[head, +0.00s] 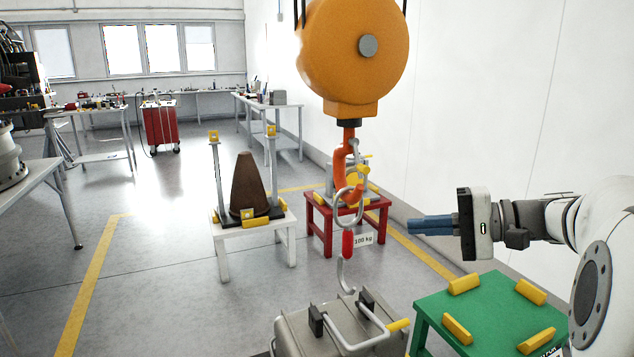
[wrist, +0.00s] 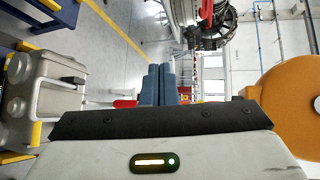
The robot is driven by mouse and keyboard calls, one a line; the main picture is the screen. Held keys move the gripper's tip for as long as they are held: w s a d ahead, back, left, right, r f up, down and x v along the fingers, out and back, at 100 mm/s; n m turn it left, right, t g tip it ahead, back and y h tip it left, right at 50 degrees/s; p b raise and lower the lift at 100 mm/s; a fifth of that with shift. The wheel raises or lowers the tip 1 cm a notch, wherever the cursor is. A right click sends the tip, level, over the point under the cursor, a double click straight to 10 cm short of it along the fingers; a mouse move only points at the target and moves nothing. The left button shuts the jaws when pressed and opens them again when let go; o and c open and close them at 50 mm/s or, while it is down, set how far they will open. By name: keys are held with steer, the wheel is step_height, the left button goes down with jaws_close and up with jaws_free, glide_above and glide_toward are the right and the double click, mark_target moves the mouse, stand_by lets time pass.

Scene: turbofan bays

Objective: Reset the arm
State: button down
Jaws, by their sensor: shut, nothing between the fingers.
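My gripper (head: 432,225) is held out level in the head view, pointing left, with its blue fingers together and nothing between them. It hangs in the air above and to the left of the green stand, right of the hoist hook. In the wrist view my gripper's blue fingers (wrist: 158,84) lie side by side, closed. My white arm comes in from the right edge of the head view.
An orange hoist (head: 352,50) with a hanging hook (head: 345,275) is left of my gripper. A grey case (head: 340,330) stands below. The green stand (head: 490,312) has yellow blocks. A white stand (head: 250,238) and red stand (head: 318,220) are farther back.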

steer(key=s+a+f+g+h+p, duration=0.2)
steer(key=s+a+f+g+h, duration=0.1)
steer(key=s+a+f+h, duration=0.4)
steer(key=s+d+f+n+h+p, duration=0.3)
steer(key=s+f+h, duration=0.4)
steer(key=s, duration=0.3)
steer(key=shift+s+d+f+n, duration=0.3)
steer(key=shift+d+f+n, duration=0.3)
steer(key=shift+n, duration=0.4)
